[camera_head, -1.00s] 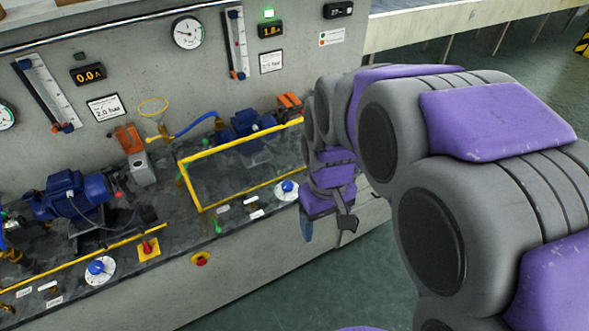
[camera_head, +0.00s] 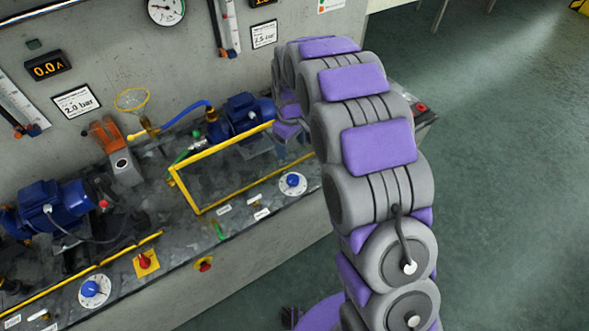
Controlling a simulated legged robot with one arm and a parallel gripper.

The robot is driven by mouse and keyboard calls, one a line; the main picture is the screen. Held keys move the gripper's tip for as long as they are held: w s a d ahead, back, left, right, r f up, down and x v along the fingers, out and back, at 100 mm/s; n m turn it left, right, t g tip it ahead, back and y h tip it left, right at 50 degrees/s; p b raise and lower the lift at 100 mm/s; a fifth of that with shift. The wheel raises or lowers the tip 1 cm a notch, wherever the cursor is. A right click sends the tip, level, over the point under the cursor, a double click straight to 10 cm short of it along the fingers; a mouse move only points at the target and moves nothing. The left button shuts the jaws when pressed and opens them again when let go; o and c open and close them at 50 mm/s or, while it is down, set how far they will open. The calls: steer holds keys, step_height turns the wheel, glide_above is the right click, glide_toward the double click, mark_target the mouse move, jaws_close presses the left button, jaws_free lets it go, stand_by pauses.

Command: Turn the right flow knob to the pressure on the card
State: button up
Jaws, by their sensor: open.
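The right flow knob (camera_head: 292,180) is blue on a white round dial, on the bench top just outside the front right of the yellow frame. The right card (camera_head: 263,34) on the back wall seems to read 2.5 bar, in small print. My gripper (camera_head: 288,132) is at the far end of my arm, above the bench behind the right knob and apart from it. It is open and looks empty. Its fingertips are small and partly hidden. A white round gauge (camera_head: 166,9) is cut by the top edge; its needle is hard to read.
A second blue knob (camera_head: 91,289) sits at lower left, near a red switch on a yellow plate (camera_head: 146,263). A left card (camera_head: 76,101) reads 2.0 bar. Open floor lies right.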

mark_target(293, 178)
steer(key=f+b, duration=0.1)
steer(key=f, duration=0.4)
steer(key=f+b, duration=0.1)
steer(key=f, duration=1.1)
steer(key=shift+d+f+b, duration=0.1)
steer(key=shift+d+b, duration=0.25)
steer(key=shift+b, duration=0.05)
steer(key=shift+a+f, duration=0.1)
steer(key=shift+f, duration=0.05)
steer(key=shift+a, duration=0.1)
steer(key=shift+c, duration=0.8)
steer(key=c, duration=0.9)
